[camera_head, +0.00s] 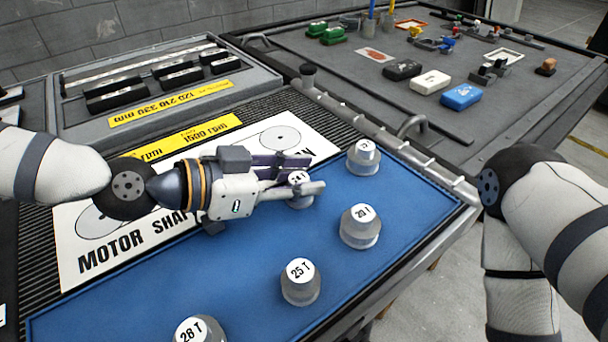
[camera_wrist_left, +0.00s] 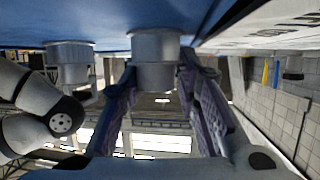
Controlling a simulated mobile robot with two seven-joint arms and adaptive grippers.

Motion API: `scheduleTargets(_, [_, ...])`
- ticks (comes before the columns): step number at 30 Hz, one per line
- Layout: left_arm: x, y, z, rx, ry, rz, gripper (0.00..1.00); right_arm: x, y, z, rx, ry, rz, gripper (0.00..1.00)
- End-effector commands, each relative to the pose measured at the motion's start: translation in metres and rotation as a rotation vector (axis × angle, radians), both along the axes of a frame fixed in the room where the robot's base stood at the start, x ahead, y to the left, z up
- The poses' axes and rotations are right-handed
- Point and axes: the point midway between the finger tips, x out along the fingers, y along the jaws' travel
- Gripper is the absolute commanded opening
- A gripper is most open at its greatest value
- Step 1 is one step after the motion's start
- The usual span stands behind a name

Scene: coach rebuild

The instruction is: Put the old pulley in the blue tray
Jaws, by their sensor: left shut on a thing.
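My left gripper (camera_head: 305,182) is shut on a grey stepped pulley (camera_head: 299,201) with a white top label, partly hidden by the fingers. In the left wrist view, the fingers (camera_wrist_left: 158,95) grip this pulley (camera_wrist_left: 156,48) by its sides. It is at the blue surface (camera_head: 395,205); I cannot tell if it touches. The blue surface has a dark rim and looks like the blue tray. Similar labelled pulleys stand on it: 20 T (camera_head: 361,227), 25 T (camera_head: 300,283), 28 T (camera_head: 198,331) and one farther back (camera_head: 363,158). Nothing visible marks which is old. My right gripper is out of view.
A white motor shaft card (camera_head: 75,255) lies left, under my left arm. A rack of black bars (camera_head: 150,92) stands behind. A dark bench (camera_head: 340,85) at the back holds small boxes, including a blue one (camera_head: 462,97). My right arm is at the right edge.

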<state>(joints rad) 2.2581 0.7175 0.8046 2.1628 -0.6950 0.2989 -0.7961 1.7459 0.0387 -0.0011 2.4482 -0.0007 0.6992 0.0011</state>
Motion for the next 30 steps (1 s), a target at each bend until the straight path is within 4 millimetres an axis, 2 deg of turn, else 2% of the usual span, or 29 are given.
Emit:
scheduleTargets(7, [-0.003,0.0,-0.001,0.006,0.005,-0.005,0.0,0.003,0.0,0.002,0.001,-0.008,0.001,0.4])
scheduleTargets(8, [-0.003,0.0,0.0,0.007,0.005,-0.005,0.36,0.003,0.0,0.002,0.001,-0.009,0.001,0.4])
scheduleTargets(9, [-0.003,0.0,0.0,0.006,0.004,-0.005,0.45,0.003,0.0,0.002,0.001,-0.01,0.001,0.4])
scheduleTargets(10, [-0.003,0.0,0.0,0.006,0.004,-0.005,0.49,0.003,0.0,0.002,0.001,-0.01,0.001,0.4])
scheduleTargets(20, [-0.003,0.0,0.005,0.006,0.0,-0.004,0.49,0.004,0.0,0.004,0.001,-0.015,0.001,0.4])
scheduleTargets(26, [-0.016,0.029,0.019,0.001,-0.002,0.001,0.49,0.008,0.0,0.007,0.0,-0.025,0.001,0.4])
scheduleTargets(30, [-0.032,0.06,0.035,0.0,-0.005,0.004,0.49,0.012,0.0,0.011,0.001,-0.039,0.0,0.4])
